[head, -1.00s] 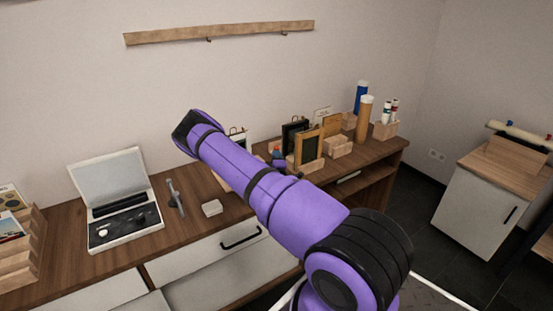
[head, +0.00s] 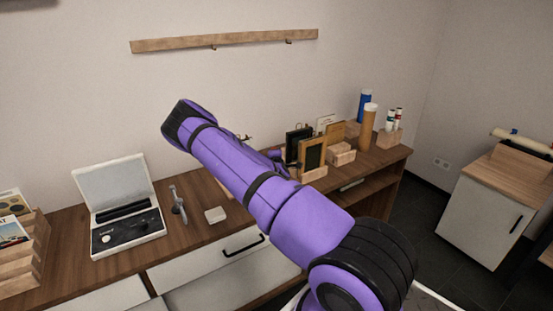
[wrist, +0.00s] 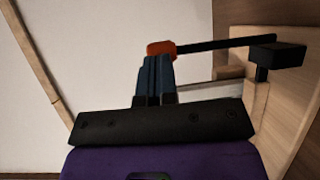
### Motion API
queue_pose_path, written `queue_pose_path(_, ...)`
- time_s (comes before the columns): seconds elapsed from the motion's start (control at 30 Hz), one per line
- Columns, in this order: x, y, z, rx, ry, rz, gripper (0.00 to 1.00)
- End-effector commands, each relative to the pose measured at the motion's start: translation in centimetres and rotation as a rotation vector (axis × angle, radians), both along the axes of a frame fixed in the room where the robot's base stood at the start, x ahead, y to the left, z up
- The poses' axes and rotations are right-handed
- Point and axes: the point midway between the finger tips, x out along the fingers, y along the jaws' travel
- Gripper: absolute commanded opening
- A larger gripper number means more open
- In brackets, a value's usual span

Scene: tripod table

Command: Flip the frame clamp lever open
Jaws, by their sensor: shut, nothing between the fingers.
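In the wrist view, my gripper (wrist: 158,64) has its dark blue fingers together, with nothing held between them. An orange-red tip (wrist: 160,48) sits right at the fingertips, and I cannot tell if they touch. A thin black bar (wrist: 225,43) runs right from this tip, above a black block (wrist: 278,53) on a short post. These look like the clamp lever and its parts, beside a pale wooden piece (wrist: 262,100). In the head view, my purple arm hides most of this area.
In the head view, a wooden frame (head: 312,154) and a black frame (head: 298,144) stand on the long desk (head: 205,234). An open white case (head: 118,205), a silver stand (head: 178,203) and a small white block (head: 215,215) lie left. Tall tubes (head: 368,125) stand right.

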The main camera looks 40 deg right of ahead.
Motion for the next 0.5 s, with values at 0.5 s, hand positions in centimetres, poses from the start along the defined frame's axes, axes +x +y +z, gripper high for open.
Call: queue_pose_path(0.5,1.21,-0.33,0.11,0.0,-0.004,0.0,0.0)
